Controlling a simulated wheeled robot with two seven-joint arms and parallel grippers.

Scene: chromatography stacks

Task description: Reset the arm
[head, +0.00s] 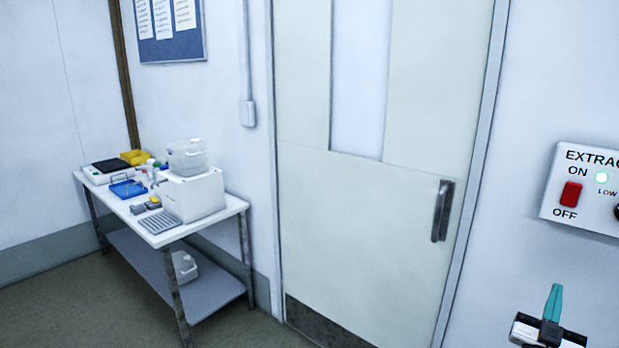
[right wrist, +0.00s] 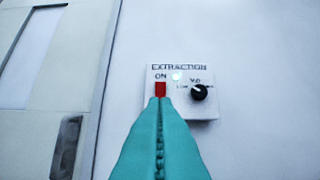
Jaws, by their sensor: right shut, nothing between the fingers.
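My right gripper (head: 554,303) shows at the lower right of the head view, with teal fingers pointing up. It is shut and empty. In the right wrist view the closed teal fingers (right wrist: 160,103) point at the wall panel, and their tips overlap the lower edge of the red switch (right wrist: 160,89). I cannot tell from this whether they touch it. In the head view the gripper is below the extraction panel (head: 556,190), clear of it in the picture. My left gripper is not in view.
A closed door (head: 330,220) with a dark handle (head: 442,211) is left of the panel. A white table (head: 222,209) with a white box (head: 194,195), trays and small items stands at the left. A black knob (right wrist: 199,92) is on the panel. The floor before the door is clear.

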